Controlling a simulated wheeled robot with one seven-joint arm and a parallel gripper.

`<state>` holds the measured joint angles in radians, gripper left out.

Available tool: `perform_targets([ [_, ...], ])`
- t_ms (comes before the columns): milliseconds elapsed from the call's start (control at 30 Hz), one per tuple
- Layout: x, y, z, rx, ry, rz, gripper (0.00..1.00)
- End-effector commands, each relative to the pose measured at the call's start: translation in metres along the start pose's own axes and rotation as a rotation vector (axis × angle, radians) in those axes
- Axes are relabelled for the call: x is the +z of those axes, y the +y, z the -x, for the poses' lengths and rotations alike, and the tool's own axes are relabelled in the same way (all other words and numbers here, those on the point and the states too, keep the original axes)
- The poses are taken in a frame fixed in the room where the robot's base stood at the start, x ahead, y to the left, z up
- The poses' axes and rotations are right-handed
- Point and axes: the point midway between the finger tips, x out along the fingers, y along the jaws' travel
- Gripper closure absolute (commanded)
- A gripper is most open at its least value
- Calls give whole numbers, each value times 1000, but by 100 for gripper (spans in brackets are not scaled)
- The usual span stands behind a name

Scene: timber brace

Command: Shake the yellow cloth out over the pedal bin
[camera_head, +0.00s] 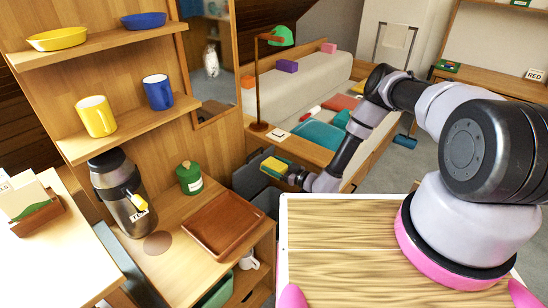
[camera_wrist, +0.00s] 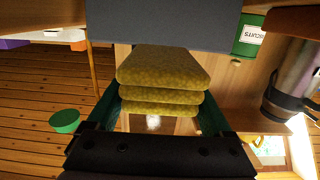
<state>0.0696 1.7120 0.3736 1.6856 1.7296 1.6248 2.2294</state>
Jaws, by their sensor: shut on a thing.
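The yellow cloth (camera_head: 275,167) is in my gripper (camera_head: 287,172), beyond the right end of the wooden counter in the head view. In the wrist view the cloth (camera_wrist: 162,70) looks folded into a few thick layers between the two fingers of my gripper (camera_wrist: 160,108). A dark grey box-like thing (camera_head: 247,181), which looks like the pedal bin, stands just below and left of the cloth. Its inside is hidden. A flat grey panel (camera_wrist: 170,25) shows behind the cloth in the wrist view; I cannot tell if it is the bin's lid.
The counter holds a brown tray (camera_head: 222,225), a green canister (camera_head: 189,178) and a dark flask (camera_head: 122,195). Shelves above hold mugs and bowls. A desk lamp (camera_head: 258,90) stands behind my gripper, near a bench with a teal cloth (camera_head: 318,134).

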Motion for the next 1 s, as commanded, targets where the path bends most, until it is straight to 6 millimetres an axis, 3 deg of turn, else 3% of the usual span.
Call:
perform_targets([
  [67,8,0,-1,1,1,0,72],
  [133,3,1,-1,1,2,0,72],
  [333,-44,1,2,0,2,0,72],
  [500,-61,0,3,0,0,0,72],
  [800,1,0,0,1,0,0,72],
  [1000,9,0,-1,0,1,0,72],
])
